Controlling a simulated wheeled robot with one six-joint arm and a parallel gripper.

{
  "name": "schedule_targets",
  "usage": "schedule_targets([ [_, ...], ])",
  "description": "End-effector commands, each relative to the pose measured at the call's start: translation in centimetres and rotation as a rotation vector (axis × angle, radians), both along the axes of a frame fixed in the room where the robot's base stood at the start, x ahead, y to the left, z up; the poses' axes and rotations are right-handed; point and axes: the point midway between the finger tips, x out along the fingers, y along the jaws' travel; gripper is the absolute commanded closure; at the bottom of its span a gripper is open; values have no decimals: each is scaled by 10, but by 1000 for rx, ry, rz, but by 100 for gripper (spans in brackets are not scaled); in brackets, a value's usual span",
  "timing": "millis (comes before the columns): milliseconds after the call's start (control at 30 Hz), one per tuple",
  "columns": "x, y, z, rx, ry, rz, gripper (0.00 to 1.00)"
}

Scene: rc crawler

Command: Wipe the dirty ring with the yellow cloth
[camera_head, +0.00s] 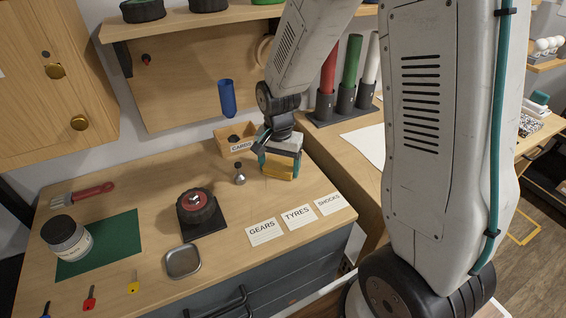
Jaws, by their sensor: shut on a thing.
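My gripper (280,152) is at the back right of the wooden workbench, just right of the card box. It is shut on a yellow block-like thing, which I take to be the yellow cloth (280,170). The cloth shows below and between the teal-edged fingers, low over the bench top; I cannot tell whether it touches the wood. I cannot make out a dirty ring on the bench; the gripper and arm hide part of the surface.
A wheel (196,206) on a black pad, a metal tin (183,261), a jar (66,238) on a green mat (110,243) and label cards (298,217) occupy the bench.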

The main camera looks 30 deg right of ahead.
Motion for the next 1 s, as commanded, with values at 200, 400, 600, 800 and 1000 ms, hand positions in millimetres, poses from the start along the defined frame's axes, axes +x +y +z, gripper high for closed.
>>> schedule_targets([
  [200, 0, 6, 3, 0, 0, -12, 48],
  [400, 0, 5, 34, 0, -3, -14, 48],
  [600, 0, 3, 52, 1, -2, -15, 48],
  [800, 0, 2, 70, 0, -3, -17, 48],
  [1000, 0, 1, 82, 0, -1, -18, 48],
])
